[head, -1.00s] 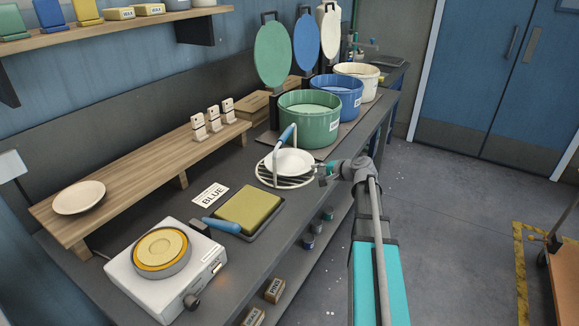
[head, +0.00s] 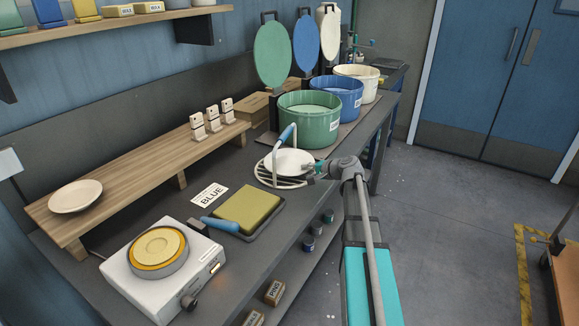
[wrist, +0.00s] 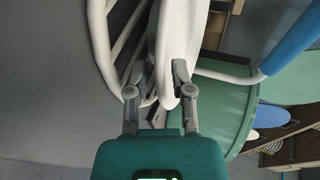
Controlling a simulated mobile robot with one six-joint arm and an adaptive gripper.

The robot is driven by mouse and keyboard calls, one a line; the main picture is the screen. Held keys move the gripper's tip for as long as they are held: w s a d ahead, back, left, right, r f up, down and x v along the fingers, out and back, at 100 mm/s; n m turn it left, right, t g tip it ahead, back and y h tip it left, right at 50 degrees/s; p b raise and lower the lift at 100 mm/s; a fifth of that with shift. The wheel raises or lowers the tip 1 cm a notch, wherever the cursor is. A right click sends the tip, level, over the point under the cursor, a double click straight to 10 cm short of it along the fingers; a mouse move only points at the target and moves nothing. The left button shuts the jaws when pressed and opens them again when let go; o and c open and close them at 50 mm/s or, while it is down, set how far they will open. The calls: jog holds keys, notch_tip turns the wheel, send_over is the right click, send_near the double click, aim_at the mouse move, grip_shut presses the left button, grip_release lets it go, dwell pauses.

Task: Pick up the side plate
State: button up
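A small white plate (head: 293,162) lies in a round white wire rack (head: 263,176) with a blue-gripped handle (head: 286,133), on the dark bench. My gripper (head: 314,169) is at the plate's right edge. In the wrist view my gripper (wrist: 158,75) has its two fingers apart, with the plate's rim (wrist: 166,50) between them. The rim is close to the right finger, and a gap shows beside the left one. The rack's wires (wrist: 101,40) are just left of the fingers. A second pale plate (head: 76,196) lies on the wooden riser at the left.
Green (head: 309,121), blue (head: 338,97) and cream (head: 357,83) tubs stand behind the rack, with raised lids. A yellow pad (head: 246,209), a BLUE card (head: 209,195) and a white hotplate (head: 162,271) are in front.

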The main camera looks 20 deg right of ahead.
grip_shut()
jog(key=shift+r, duration=0.25)
dwell(0.5)
notch_tip(320, 180, up, 4)
jog(key=p, duration=0.4)
jog(key=shift+f, duration=0.2)
jog(key=s+d, duration=0.4)
jog(key=s, duration=0.4)
jog(key=s+d, duration=0.4)
jog(key=s, duration=0.4)
jog(key=shift+d+f, duration=0.2)
jog(key=shift+f, duration=0.1)
